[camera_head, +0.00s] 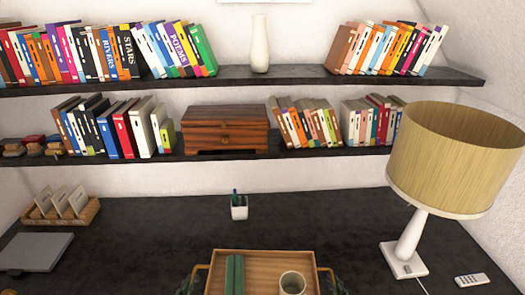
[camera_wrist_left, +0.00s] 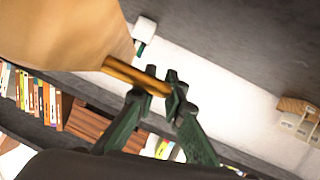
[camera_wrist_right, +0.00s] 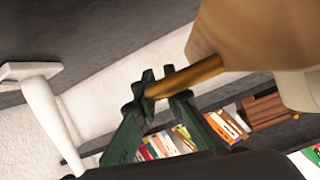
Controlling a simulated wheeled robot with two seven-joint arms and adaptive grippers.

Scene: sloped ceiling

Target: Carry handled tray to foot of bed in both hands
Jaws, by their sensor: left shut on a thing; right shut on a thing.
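The wooden handled tray (camera_head: 262,256) is at the bottom middle of the head view, in front of the dark desk. A green book-like object (camera_head: 235,275) and a light cup (camera_head: 292,283) stand in it. My left gripper (camera_head: 190,284) is at the tray's left handle, and in the left wrist view the left gripper (camera_wrist_left: 172,92) is shut on the brass-coloured handle (camera_wrist_left: 137,76). My right gripper (camera_head: 333,285) is at the right handle, and in the right wrist view the right gripper (camera_wrist_right: 162,92) is shut on that handle (camera_wrist_right: 190,76). The bed is not in view. The tray's near side is cut off.
The dark desk (camera_head: 160,235) holds a lamp (camera_head: 408,245) at right, a remote (camera_head: 471,280), a pen cup (camera_head: 239,211), a card holder (camera_head: 62,212) and a grey laptop-like slab (camera_head: 35,252). Two book-filled shelves (camera_head: 250,75) hang on the wall behind.

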